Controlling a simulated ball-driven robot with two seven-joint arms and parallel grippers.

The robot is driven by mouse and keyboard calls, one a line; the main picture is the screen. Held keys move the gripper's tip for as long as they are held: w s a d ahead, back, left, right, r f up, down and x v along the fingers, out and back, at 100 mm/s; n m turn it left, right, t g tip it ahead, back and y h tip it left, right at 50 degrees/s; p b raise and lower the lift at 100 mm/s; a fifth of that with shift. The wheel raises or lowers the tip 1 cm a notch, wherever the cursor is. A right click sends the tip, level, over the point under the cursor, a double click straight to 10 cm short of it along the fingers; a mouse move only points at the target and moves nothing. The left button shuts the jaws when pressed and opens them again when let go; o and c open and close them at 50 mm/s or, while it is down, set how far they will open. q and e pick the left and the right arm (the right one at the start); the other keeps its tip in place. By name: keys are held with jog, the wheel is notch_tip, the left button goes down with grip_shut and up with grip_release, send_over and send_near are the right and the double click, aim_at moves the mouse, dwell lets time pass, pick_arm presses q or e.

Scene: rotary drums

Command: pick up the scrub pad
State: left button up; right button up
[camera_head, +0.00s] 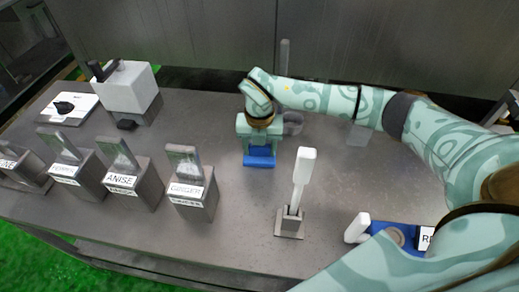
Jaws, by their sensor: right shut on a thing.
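My right gripper (259,140) reaches over the middle of the grey table and points down. It is shut on a blue block-like thing, which I take to be the scrub pad (259,160). The pad's lower part shows below the fingers, and its upper part is hidden between them. I cannot tell whether the pad still touches the table. My left gripper is not in view.
Metal holders with label plates, one reading ANISE (121,181), stand along the left front. A white-handled tool (304,170) stands in a small metal holder (290,223). A white box (131,88) is at back left. A blue tray (384,228) lies right, partly behind my arm.

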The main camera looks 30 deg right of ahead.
jog(key=shift+r, duration=0.4)
notch_tip(320, 180, up, 2)
jog(key=shift+r+p, duration=0.25)
jog(key=shift+p, duration=0.2)
jog(key=s+a+r+p, duration=0.2)
jog(key=s+a+r, duration=0.5)
jog(key=s, duration=0.5)
notch_tip(320, 180, up, 3)
jog(key=shift+f+p, duration=0.15)
jog(key=shift+p, duration=0.25)
jog(key=shift+a, duration=0.1)
jog(key=o, duration=0.4)
jog(key=shift+c, duration=1.4)
